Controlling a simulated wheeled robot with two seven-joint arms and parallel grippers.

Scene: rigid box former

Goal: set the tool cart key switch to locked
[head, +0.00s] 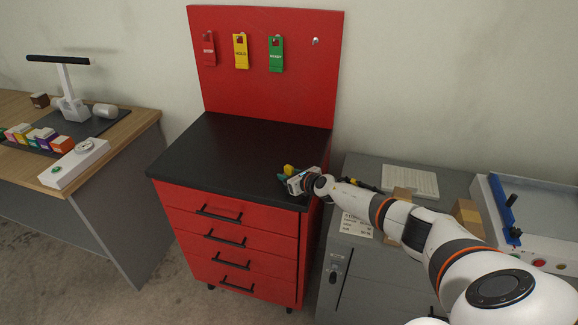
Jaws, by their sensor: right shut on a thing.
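The red tool cart (180,205) has a black top and several drawers with black handles, all shut. My right gripper (285,177) is at the right part of the cart's top, reaching in from the right. It is shut on a small yellow thing (289,169) that shows just above its fingertips. The gripper hides most of it, so I cannot tell its shape or whether it is the key. The position of the key switch cannot be read. My left gripper is not in view.
Red, yellow (241,51) and green (276,54) tags hang on the cart's red back panel, beside an empty peg (315,41). A grey cabinet (375,275) stands right; a wooden desk (125,112) with small boxes stands left. Most of the cart's top is clear.

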